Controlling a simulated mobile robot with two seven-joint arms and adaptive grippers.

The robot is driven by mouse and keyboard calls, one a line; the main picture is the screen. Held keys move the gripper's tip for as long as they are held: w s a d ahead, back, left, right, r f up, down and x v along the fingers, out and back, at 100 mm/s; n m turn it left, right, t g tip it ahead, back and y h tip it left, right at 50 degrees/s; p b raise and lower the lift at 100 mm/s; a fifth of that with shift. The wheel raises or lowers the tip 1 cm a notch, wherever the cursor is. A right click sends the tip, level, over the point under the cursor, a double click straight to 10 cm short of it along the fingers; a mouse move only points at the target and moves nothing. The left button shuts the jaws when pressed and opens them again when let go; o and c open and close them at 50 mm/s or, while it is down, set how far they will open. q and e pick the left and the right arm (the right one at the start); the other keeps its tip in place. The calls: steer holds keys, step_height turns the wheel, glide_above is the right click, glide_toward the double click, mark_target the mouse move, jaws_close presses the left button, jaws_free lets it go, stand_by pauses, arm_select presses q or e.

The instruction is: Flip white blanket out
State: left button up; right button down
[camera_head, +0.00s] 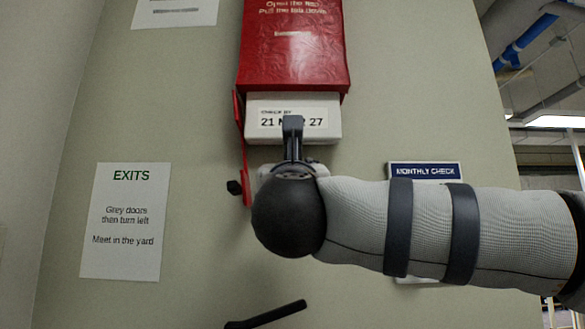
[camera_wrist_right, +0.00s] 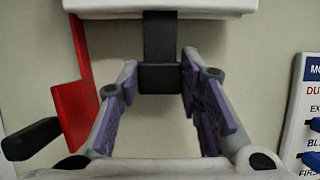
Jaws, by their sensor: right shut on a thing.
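A white folded blanket pack (camera_head: 332,120) with a "check by" label sticks out below a red wall case (camera_head: 293,60). A dark strap (camera_head: 292,130) ending in a block hangs from the pack; in the right wrist view the block (camera_wrist_right: 160,78) sits between my fingers. My right gripper (camera_wrist_right: 160,84) is shut on this block, a purple-padded finger at each side, just below the pack (camera_wrist_right: 160,5). In the head view my right wrist hides most of the gripper. My left gripper is not in view.
A red flap (camera_head: 246,170) with a dark knob (camera_head: 234,187) hangs open left of the strap. An exits sign (camera_head: 125,220) is at left, and a monthly check board (camera_head: 425,170) is partly behind my right arm. A dark bar (camera_head: 268,315) shows at the bottom.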

steer(key=shift+w+f, duration=0.15)
steer(key=shift+f, duration=0.25)
steer(key=c, duration=1.1)
jaws_free()
steer(key=shift+r, duration=0.1)
steer(key=v, duration=1.2)
